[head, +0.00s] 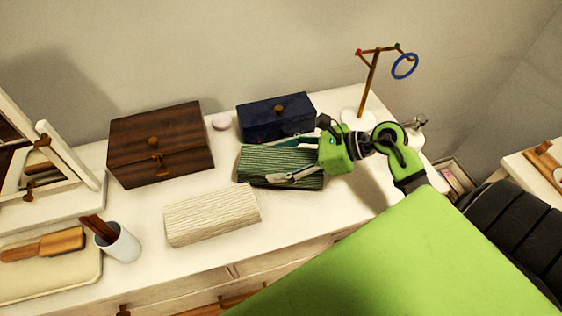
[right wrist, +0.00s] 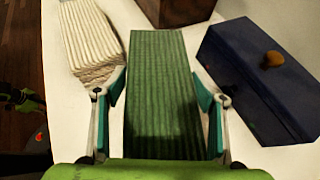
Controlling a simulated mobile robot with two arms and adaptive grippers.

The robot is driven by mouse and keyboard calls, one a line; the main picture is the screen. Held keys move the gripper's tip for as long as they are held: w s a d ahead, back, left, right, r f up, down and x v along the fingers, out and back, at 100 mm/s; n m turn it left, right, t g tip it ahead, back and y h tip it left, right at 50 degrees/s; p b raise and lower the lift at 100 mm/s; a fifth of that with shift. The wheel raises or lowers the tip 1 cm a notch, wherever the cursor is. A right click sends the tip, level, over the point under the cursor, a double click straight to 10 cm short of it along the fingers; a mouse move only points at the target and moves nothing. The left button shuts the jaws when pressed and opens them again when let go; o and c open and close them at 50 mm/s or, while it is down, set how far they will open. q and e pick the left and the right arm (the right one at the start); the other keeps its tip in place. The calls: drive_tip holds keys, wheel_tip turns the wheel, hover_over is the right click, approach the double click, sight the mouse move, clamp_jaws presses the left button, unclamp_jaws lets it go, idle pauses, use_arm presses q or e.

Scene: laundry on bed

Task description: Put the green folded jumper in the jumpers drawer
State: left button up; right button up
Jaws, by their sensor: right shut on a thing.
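The green folded jumper (head: 265,165) lies on the white dresser top in front of the dark blue box. My right gripper (head: 292,161) reaches over it from the right with one finger on each long side. The right wrist view shows the ribbed green jumper (right wrist: 160,85) between the two fingers (right wrist: 160,112), which are shut on it. Whether it is lifted off the top is hard to tell. A drawer front (head: 275,286) with a wooden handle shows at the bottom of the head view, partly hidden by my green body.
A cream folded jumper (head: 212,214) lies left of the green one. A brown wooden box (head: 160,143), the blue box (head: 276,116), a hook stand (head: 370,82), a cup (head: 118,244) and a mirror (head: 50,165) stand around. The dresser's front middle is clear.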

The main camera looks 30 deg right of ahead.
drive_tip(key=shift+f, duration=0.85)
drive_tip(key=shift+f, duration=0.2)
drive_tip(key=o, duration=1.4)
drive_tip(key=shift+c, duration=0.2)
drive_tip(key=shift+r, duration=0.1)
